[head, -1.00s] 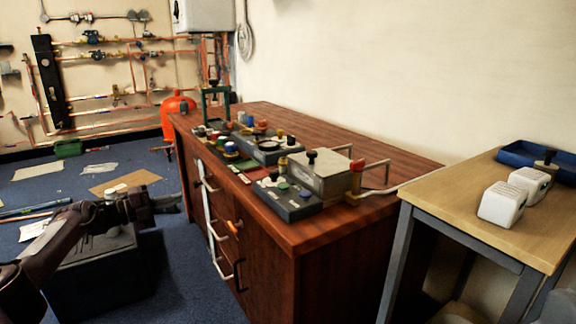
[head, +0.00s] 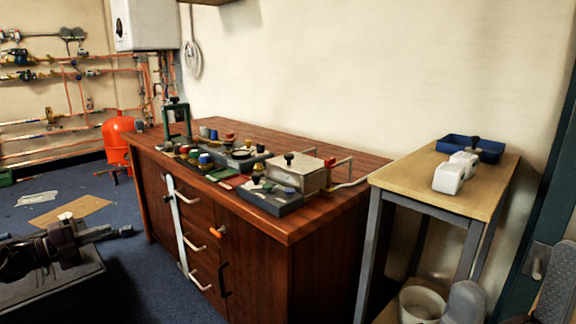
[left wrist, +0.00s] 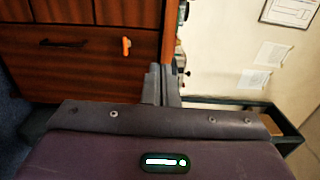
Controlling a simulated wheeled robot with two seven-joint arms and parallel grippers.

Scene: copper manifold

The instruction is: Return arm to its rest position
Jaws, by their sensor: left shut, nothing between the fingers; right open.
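My left arm comes in from the left in the head view, low beside the wooden cabinet. Its gripper (head: 124,232) is dark and points right toward the cabinet front, apart from it. In the left wrist view the two fingers (left wrist: 162,84) lie together, shut and empty. Beyond them are the cabinet drawers (left wrist: 75,62) and an orange handle (left wrist: 126,46).
The wooden cabinet (head: 265,255) carries a green stand (head: 178,120), several coloured knobs and a metal box (head: 298,175). A small table (head: 420,191) on the right holds white blocks (head: 455,172) and a blue tray (head: 490,150). Blue floor (head: 145,285) lies open before the cabinet.

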